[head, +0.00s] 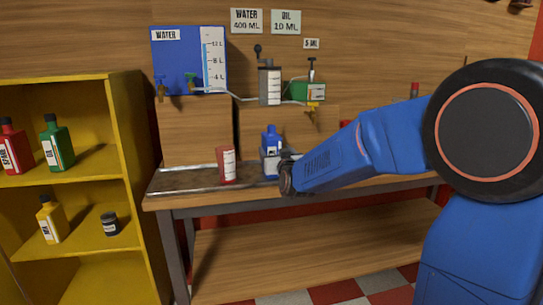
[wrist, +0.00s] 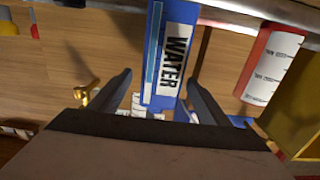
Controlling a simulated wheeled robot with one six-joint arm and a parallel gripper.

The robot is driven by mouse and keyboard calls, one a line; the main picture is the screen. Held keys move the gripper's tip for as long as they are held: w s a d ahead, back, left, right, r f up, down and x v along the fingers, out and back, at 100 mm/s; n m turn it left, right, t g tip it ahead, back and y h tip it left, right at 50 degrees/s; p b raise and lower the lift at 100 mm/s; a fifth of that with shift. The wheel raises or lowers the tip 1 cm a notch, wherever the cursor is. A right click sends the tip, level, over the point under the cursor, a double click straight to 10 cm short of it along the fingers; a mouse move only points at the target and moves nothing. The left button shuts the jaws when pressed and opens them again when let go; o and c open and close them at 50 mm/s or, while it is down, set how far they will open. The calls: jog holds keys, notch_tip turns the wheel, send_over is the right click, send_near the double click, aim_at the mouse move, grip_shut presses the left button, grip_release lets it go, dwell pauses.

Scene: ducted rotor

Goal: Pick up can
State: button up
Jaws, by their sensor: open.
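A red can-like container (head: 226,165) with a white label stands upright on the metal tray on the bench. It also shows at the right of the wrist view (wrist: 268,62), outside the fingers. A blue container (head: 269,142) stands to its right, partly hidden by my gripper (head: 287,174). In the wrist view the blue container (wrist: 158,45) is labelled WATER and lies in line with the gap between the fingers. My gripper (wrist: 160,100) is open, its fingers apart on either side of that line. I cannot tell the exact distance between fingers and container.
The metal tray (head: 185,184) lies along the bench's front left. A yellow shelf (head: 125,140) with bottles stands at the left. A blue water tank (head: 177,62), brass taps and a grey reservoir (head: 270,88) are above the bench. The lower bench shelf (head: 300,242) is clear.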

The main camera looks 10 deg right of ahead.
jog(key=shift+w+a+r, duration=0.1)
jog(key=shift+w, duration=2.7)
jog(key=c, duration=1.4)
jog(key=shift+r, duration=0.1)
grip_shut()
